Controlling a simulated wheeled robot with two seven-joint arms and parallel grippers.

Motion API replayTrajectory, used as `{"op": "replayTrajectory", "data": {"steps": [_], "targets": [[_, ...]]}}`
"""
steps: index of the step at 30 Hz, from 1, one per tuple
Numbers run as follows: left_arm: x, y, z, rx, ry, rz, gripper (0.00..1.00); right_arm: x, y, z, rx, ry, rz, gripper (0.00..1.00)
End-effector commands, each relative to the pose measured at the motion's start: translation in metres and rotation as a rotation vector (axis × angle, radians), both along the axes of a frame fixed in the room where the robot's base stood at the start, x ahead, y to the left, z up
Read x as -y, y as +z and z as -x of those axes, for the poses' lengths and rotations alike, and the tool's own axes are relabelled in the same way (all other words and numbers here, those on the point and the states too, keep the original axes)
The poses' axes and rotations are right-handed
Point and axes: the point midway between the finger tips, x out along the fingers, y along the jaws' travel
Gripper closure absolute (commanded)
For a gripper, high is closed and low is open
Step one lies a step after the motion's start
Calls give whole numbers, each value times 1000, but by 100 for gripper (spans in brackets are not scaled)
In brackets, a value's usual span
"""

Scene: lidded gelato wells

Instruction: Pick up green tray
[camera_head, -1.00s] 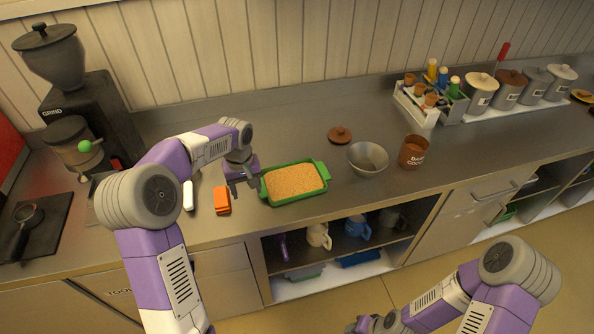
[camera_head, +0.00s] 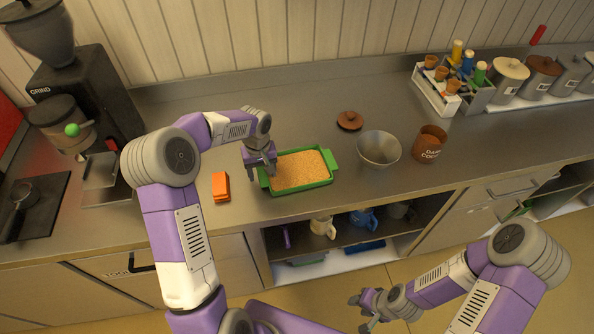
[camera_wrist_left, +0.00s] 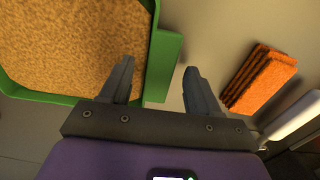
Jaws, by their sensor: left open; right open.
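The green tray (camera_head: 303,187), filled with tan crumbs, lies on the steel counter near its front edge. My left gripper (camera_head: 263,168) is open at the tray's left end and points down. In the left wrist view, the tray's green wall (camera_wrist_left: 162,55) shows between the two fingers of my left gripper (camera_wrist_left: 158,85). One finger overlaps the tray side and the other is over bare counter. I cannot tell whether either finger touches the tray. My right gripper (camera_head: 368,308) is open and empty, low in front of the cabinets.
An orange sponge (camera_head: 221,186) lies left of the tray; it also shows in the left wrist view (camera_wrist_left: 258,80). A metal bowl (camera_head: 379,149), a brown lid (camera_head: 350,120) and a brown cocoa pot (camera_head: 430,143) stand to the right. Counter behind the tray is clear.

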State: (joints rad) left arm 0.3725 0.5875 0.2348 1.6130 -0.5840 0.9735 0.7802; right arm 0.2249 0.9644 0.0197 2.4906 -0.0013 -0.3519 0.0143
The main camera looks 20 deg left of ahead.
Motion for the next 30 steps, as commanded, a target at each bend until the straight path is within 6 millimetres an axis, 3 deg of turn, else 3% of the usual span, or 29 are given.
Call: {"op": "replayTrajectory", "data": {"steps": [6, 18, 30], "targets": [[0, -1, 0, 1, 0, -1, 38, 0, 0, 0, 0, 0, 0, 57], [0, -1, 0, 1, 0, -1, 100, 0, 0, 0, 0, 0, 0, 57], [0, 9, -1, 3, 0, -1, 100, 0, 2, 0, 0, 0, 0, 57]]}}
